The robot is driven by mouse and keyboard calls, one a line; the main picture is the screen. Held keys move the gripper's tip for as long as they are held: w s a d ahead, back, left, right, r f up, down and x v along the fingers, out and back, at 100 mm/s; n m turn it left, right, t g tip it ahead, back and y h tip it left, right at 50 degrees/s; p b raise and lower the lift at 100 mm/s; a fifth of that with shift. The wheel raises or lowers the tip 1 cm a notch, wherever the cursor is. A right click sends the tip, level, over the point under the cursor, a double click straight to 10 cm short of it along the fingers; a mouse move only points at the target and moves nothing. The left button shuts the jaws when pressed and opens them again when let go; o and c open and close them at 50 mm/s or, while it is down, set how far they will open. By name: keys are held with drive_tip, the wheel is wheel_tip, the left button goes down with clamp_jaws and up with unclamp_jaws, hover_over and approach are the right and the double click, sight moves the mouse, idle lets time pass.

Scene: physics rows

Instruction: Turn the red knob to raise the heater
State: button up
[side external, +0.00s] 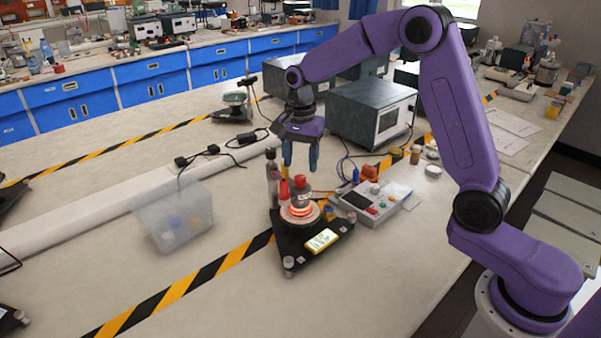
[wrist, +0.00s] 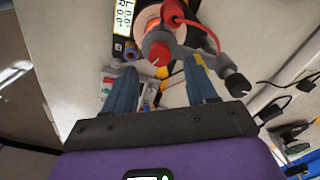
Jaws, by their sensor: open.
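My gripper (side external: 300,168) points down above the heater stand, its two blue fingers apart with nothing held. The heater (side external: 300,214) glows orange on a black base (side external: 290,251). It also shows in the wrist view (wrist: 146,20).
A dark upright cylinder (side external: 272,172) stands beside the knob. A grey control box (side external: 372,203) is to the right, and a clear bin (side external: 175,217) to the left. A dark-cased instrument (side external: 371,112) stands behind. The front bench surface is mostly clear.

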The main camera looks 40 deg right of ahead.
sight(300, 177)
drive_tip(key=shift+f, duration=2.1)
drive_tip(key=c, duration=1.1)
drive_tip(key=shift+o, duration=0.2)
